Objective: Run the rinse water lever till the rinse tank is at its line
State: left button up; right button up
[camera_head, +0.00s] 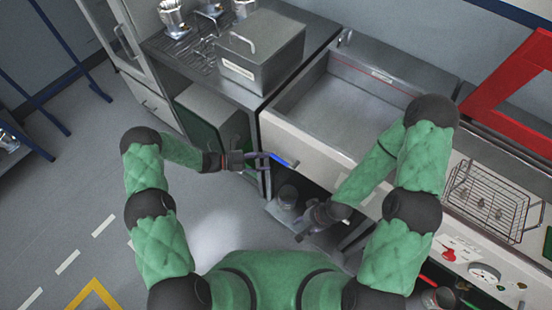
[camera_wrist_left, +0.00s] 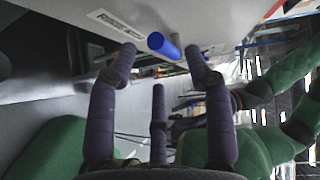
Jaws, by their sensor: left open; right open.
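The rinse tank (camera_head: 283,130) is a wide grey basin with a pale front; a red line runs along its far inner wall. I cannot make out a water level in it. The blue rinse water lever (camera_head: 280,157) sticks out from the tank's front at the left end. My left gripper (camera_head: 264,157) is open at the lever. In the left wrist view the lever (camera_wrist_left: 165,46) shows between the spread fingertips, with no clear contact. My right gripper (camera_head: 304,233) is open and empty, low in front of the tank.
A lidded grey box (camera_head: 262,48) stands on the counter left of the tank, by metal parts on a rack. A red frame (camera_head: 510,85) stands behind. The left floor is clear.

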aim_at(276, 159)
pick_arm(q)
jog(key=shift+w+d+f, duration=0.1)
jog(key=shift+d, duration=0.75)
jog(key=shift+w+d+f, duration=0.15)
jog(key=shift+d, duration=0.7)
jog(key=shift+w+d+f, duration=0.1)
jog(key=shift+d, duration=0.75)
grip_shut()
